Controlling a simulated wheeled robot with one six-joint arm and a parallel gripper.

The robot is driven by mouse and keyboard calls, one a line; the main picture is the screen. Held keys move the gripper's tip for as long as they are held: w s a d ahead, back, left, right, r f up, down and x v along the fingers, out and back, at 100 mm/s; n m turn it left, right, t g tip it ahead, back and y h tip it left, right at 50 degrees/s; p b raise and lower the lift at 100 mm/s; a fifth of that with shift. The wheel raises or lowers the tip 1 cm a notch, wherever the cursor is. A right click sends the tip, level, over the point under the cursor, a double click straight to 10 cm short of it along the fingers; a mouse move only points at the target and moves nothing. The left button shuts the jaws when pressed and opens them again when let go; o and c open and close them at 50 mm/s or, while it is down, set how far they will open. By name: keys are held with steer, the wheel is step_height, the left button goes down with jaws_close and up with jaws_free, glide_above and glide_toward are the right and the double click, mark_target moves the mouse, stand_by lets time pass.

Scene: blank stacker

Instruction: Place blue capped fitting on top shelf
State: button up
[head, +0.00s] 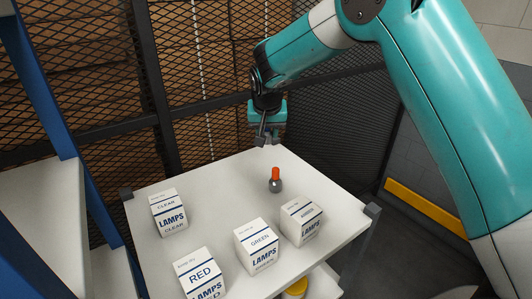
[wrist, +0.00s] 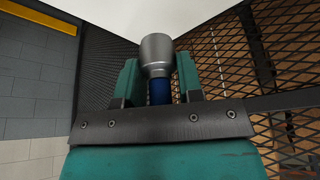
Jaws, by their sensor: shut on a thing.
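My gripper (wrist: 158,92) is shut on the blue capped fitting (wrist: 157,52) in the wrist view. The fitting shows a grey metal body, and its blue part sits between the two fingers. In the head view my gripper (head: 267,137) is above the far edge of the white table top (head: 222,172), near the mesh fence. The fitting is small and mostly hidden there. Blue uprights with white shelf boards (head: 42,195) stand at the left of the head view. I cannot tell which board is the top shelf.
A red-capped grey fitting (head: 275,181) stands on the table. Lamp boxes marked clear (head: 169,213), red (head: 200,275), green (head: 257,247) and amber (head: 302,221) stand around it. A yellow round thing (head: 296,287) is below the table's front edge. The table's far middle is clear.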

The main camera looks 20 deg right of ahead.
mark_target(267, 162)
step_height(267, 162, down, 8)
steer(key=shift+r+p, duration=0.15)
steer(key=shift+p, duration=0.55)
steer(key=o, duration=0.9)
steer(key=shift+o, duration=0.2)
steer(key=b+v, duration=0.3)
steer(key=v, duration=0.9)
steer(key=s+a+r+n+g+y, duration=0.1)
steer(key=s+n, duration=0.4)
steer(key=s, duration=1.2)
steer(key=s+a+r+n+g+y, duration=0.2)
steer(key=s+r+n+g+y, duration=0.1)
steer(key=s, duration=1.5)
steer(key=shift+s+a+r+n+y, duration=0.25)
steer(key=shift+r+n+y, duration=0.35)
steer(key=shift+n, duration=0.6)
